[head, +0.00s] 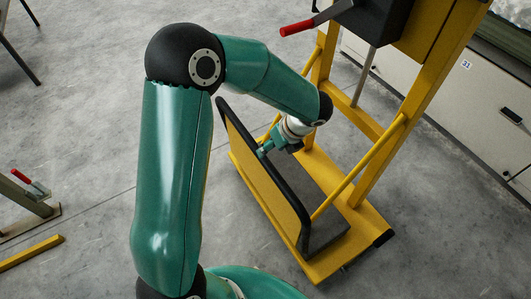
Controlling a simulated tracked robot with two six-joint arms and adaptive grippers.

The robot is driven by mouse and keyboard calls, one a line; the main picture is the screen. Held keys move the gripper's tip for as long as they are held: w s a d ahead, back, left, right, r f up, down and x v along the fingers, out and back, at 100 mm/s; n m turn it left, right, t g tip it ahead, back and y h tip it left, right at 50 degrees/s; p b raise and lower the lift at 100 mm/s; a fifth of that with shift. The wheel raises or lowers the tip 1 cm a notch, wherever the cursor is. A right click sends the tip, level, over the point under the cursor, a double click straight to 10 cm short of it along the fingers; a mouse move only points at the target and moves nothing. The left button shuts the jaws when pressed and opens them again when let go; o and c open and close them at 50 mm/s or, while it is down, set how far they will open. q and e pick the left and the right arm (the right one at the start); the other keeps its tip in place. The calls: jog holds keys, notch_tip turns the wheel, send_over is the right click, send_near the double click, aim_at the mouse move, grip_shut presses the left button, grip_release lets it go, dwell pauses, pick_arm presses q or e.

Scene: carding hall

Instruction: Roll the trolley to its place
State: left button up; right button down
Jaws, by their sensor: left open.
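The yellow trolley (375,218) stands on the grey floor in the middle right. It has a low base with a dark deck, and a slanted yellow panel edged by a black push bar (271,172) on its near left side. My left gripper (264,150) is at the end of the green arm, just behind the bar's upper middle part. It is open, with its fingertips close to the bar. I cannot tell whether they touch it. My forearm hides part of the trolley's far side. My right gripper is not in view.
A tall yellow frame with a dark box and a red-gripped lever (297,28) rises at the upper right. Pale cabinets (440,85) stand behind it. A low stand with a red clamp handle (22,177) and a yellow bar (32,252) lie at the left. Bare floor lies between.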

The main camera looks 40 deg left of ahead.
pick_arm(q)
jog(key=v, duration=0.4)
dwell(0.5)
